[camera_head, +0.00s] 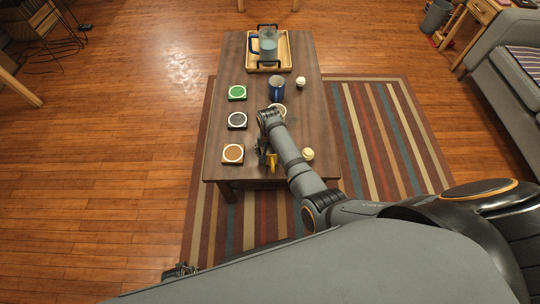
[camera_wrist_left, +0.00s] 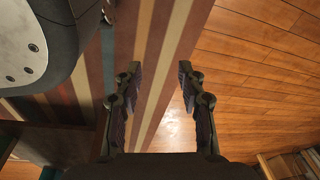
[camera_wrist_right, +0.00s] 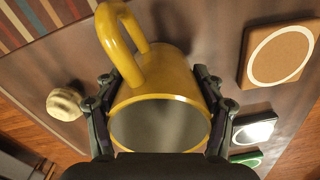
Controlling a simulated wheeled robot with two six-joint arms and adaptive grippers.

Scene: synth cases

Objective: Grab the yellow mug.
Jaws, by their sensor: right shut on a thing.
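The yellow mug (camera_wrist_right: 170,88) fills the middle of the right wrist view, with its open mouth facing the camera and its handle at the upper left. My right gripper (camera_wrist_right: 160,100) has a finger on each side of the mug body and is shut on it. In the head view the right gripper (camera_head: 266,157) is over the near end of the table, and only a bit of the yellow mug (camera_head: 272,162) shows beside it. My left gripper (camera_wrist_left: 158,100) is open and empty in the left wrist view, with the striped rug and wood floor beyond.
The wooden table (camera_head: 225,100) carries green (camera_head: 237,93), black (camera_head: 237,121) and brown (camera_head: 233,153) coasters along its left side. A blue mug (camera_head: 276,88) and a tray (camera_head: 284,40) with a pitcher (camera_head: 268,48) stand farther back. A pale round object (camera_head: 308,154) sits right of my right arm.

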